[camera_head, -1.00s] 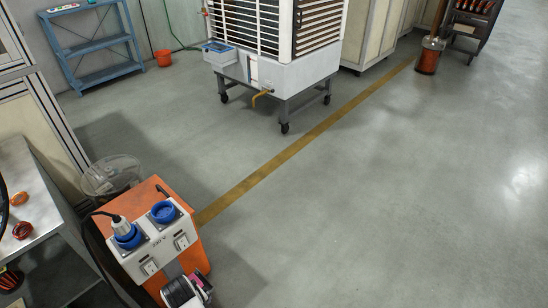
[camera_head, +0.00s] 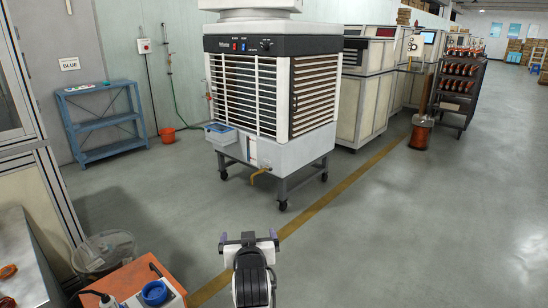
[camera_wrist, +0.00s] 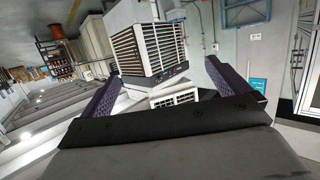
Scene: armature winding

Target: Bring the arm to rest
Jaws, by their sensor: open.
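My gripper (camera_head: 248,238) shows at the bottom middle of the head view, raised in front of the air cooler, with its two fingers spread apart. In the wrist view my gripper (camera_wrist: 160,85) is open, with a dark padded finger at each side and nothing between them. The wrist view appears upside down or strongly tilted. No object is held. The rest of my arm is mostly hidden behind the wrist in the head view.
A large air cooler (camera_head: 268,95) stands on a wheeled stand ahead. A blue shelf (camera_head: 104,122) stands at the back left. The floor at right is clear.

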